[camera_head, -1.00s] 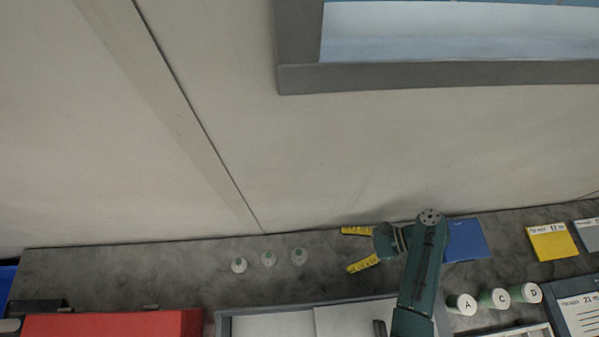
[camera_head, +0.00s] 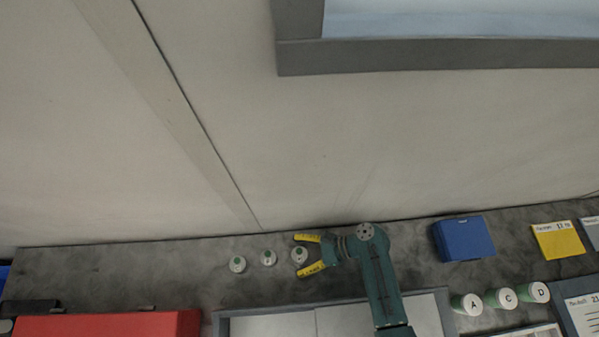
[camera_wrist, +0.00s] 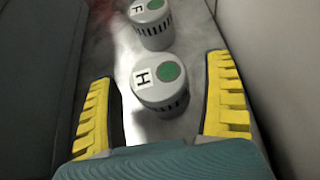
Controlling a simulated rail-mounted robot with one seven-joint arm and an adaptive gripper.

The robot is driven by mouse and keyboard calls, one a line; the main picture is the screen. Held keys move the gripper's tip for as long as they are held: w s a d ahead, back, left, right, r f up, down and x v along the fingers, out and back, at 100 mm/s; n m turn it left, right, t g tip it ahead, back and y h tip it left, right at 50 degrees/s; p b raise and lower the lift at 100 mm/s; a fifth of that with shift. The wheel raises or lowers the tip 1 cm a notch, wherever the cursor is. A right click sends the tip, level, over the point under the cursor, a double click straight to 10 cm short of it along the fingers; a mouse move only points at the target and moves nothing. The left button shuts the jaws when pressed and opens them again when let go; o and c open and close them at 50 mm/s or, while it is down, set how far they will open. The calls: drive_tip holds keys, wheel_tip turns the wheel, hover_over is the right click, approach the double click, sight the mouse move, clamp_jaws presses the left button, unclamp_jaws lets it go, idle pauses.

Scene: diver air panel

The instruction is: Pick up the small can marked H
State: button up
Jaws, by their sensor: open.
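The small can marked H (camera_wrist: 160,88) is grey with a green disc on top and dark slots around its side. In the wrist view it stands upright between the two yellow fingers of my gripper (camera_wrist: 165,108), which is open and apart from it. In the head view this can (camera_head: 299,256) is the rightmost of three small cans, and my gripper (camera_head: 305,255) reaches it from the right with a finger on either side. A similar can marked F (camera_wrist: 151,22) stands just beyond it in the wrist view.
The other two small cans (camera_head: 268,258) (camera_head: 237,265) stand in a row to the left. A red box (camera_head: 105,325) and a grey tray (camera_head: 335,318) lie along the front. A blue box (camera_head: 463,239) and cans marked A, C and D (camera_head: 503,298) are to the right. The wall is close behind.

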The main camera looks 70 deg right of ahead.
drive_tip(key=shift+w, duration=0.1)
drive_tip(key=shift+c, duration=0.3)
drive_tip(key=c, duration=1.2)
drive_tip(key=shift+c, duration=0.2)
